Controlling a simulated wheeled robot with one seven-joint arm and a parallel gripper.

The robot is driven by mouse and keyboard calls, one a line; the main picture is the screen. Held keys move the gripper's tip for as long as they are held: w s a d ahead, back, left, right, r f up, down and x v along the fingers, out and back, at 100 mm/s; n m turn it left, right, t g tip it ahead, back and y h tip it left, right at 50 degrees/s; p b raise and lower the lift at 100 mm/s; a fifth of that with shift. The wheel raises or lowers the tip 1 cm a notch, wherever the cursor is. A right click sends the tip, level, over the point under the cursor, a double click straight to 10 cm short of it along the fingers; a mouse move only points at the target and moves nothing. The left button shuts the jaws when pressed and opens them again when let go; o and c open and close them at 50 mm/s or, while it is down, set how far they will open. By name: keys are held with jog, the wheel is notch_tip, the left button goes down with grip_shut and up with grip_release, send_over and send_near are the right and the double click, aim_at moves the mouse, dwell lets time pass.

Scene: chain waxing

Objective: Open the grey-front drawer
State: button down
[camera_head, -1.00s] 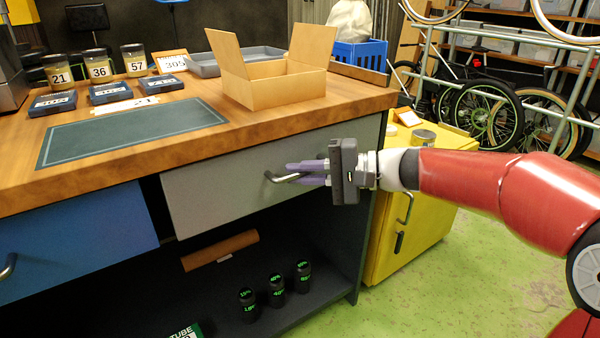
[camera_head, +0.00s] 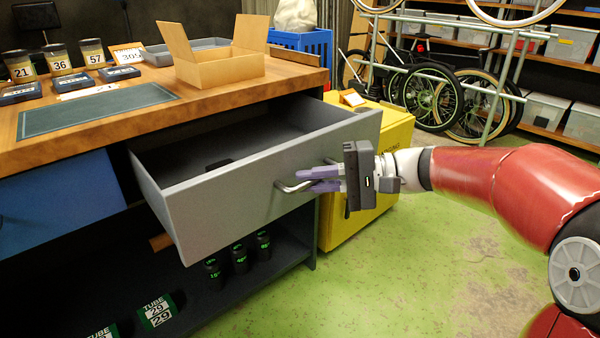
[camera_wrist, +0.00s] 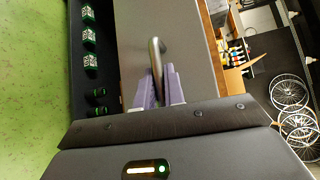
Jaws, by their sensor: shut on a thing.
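The grey-front drawer (camera_head: 240,205) under the wooden workbench is pulled well out, and its inside shows. A small dark thing (camera_head: 218,164) lies in it; I cannot tell what it is. My gripper (camera_head: 318,180) is in front of the drawer front, its purple fingers shut on the bent metal handle (camera_head: 290,187). In the wrist view the handle (camera_wrist: 155,58) runs down between the two fingers (camera_wrist: 158,90), against the grey front (camera_wrist: 190,45).
A blue-front drawer (camera_head: 60,205) is shut at the left. An open cardboard box (camera_head: 222,70), numbered jars and a dark mat (camera_head: 95,108) are on the bench. A yellow cabinet (camera_head: 345,225) stands at the right. Black canisters (camera_head: 239,258) stand on the shelf below. The green floor in front is clear.

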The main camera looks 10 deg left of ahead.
jog(key=shift+s+d, duration=0.7)
jog(key=shift+d, duration=0.15)
jog(key=c, duration=1.5)
grip_release()
jog(key=d, duration=0.5)
jog(key=d+r+p, duration=0.1)
jog(key=d, duration=0.1)
jog(key=shift+w+d, duration=0.3)
jog(key=shift+w, duration=0.05)
